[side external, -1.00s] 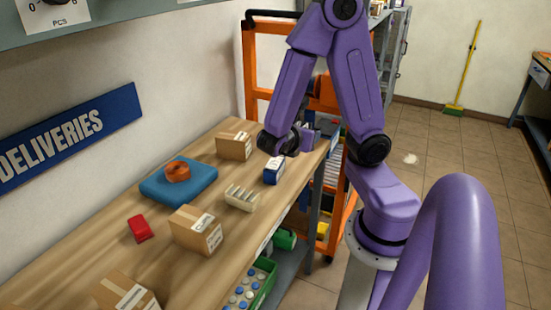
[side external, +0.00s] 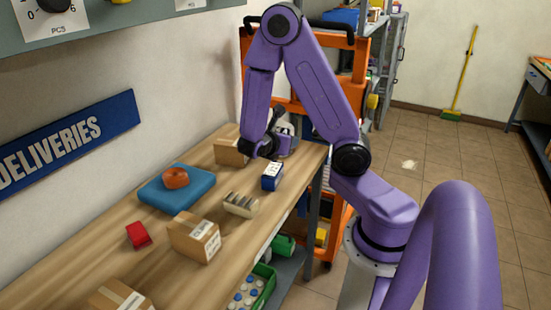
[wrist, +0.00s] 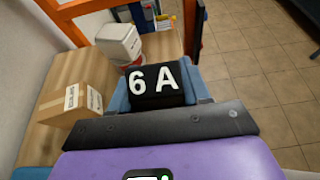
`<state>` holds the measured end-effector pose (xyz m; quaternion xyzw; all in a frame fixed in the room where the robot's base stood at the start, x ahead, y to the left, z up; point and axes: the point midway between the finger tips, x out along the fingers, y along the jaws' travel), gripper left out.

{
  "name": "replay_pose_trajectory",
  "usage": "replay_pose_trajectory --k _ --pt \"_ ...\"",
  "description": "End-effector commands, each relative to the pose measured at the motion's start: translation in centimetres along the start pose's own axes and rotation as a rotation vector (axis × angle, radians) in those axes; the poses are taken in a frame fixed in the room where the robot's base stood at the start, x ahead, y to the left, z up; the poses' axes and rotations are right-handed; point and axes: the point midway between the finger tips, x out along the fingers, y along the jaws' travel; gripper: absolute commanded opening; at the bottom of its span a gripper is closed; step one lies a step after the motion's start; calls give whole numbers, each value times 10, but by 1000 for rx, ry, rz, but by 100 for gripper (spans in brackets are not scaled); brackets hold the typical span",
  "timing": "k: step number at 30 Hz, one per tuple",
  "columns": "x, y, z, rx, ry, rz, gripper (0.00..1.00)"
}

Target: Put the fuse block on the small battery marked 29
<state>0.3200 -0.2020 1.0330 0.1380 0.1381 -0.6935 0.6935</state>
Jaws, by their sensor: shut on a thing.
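A black block marked "6 A" in white, which I take for the fuse block (wrist: 155,86), sits between the fingers of my gripper (wrist: 158,88) in the wrist view. My gripper is shut on it and held out over the far end of the bench. In the side view my gripper's hand (side external: 277,146) hides the block. A pale grey box with a rounded top (wrist: 118,42) stands beyond the block in the wrist view, with something red and white under it. A small blue and white box (side external: 271,178) stands nearby on the bench. I can read no 29 anywhere.
A cardboard box (wrist: 72,98) stands left of my gripper; more cardboard boxes (side external: 193,238) stand nearer. A ribbed beige piece (side external: 240,205), a blue pad (side external: 150,196) with an orange roll (side external: 175,177) and a red item (side external: 138,235) lie on the bench. An orange frame (side external: 330,85) rises behind.

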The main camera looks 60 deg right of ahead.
Motion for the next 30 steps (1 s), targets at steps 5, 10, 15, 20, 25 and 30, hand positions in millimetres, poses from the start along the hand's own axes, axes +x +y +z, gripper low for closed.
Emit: replay_pose_trajectory --k 5,10,15,20,25,30 --pt "15 13 -14 -3 -2 -2 14" --pt "31 27 -28 -2 -1 -3 14" --pt "41 36 -38 1 0 -1 14" --pt "45 41 -43 1 0 -1 14" --pt "54 43 -58 -4 0 0 14" --pt "59 43 -71 -1 0 0 14"
